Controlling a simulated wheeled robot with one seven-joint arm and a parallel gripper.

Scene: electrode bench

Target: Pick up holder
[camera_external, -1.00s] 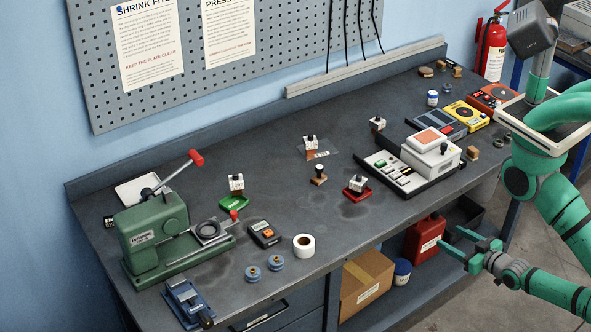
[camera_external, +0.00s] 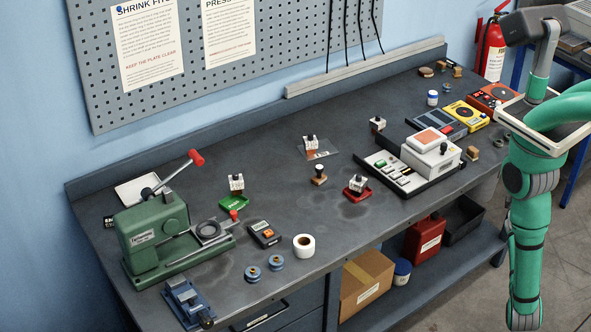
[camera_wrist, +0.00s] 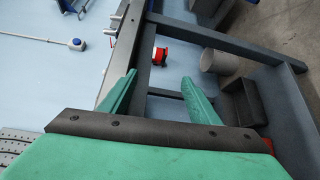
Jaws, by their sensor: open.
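Several small white blocks with dark tops, likely holders, are on the bench. One is on a green plate (camera_external: 236,183), one on a red plate (camera_external: 357,183), one on a clear sheet (camera_external: 310,142), and one stands farther back (camera_external: 378,123). I cannot tell which is the task's holder. My gripper (camera_wrist: 160,78) is open, with nothing between its two green fingers in the wrist view. In the external view my arm hangs down at the right, off the bench, and its lower end is near the bottom edge. No white block shows in the wrist view.
A green press (camera_external: 155,238) stands at the bench's left end. A white boxy device (camera_external: 432,153) is right of centre. A wooden stamp (camera_external: 319,176), a tape roll (camera_external: 304,246) and a clamp (camera_external: 187,302) lie nearby. A red can (camera_external: 425,238) is on the lower shelf.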

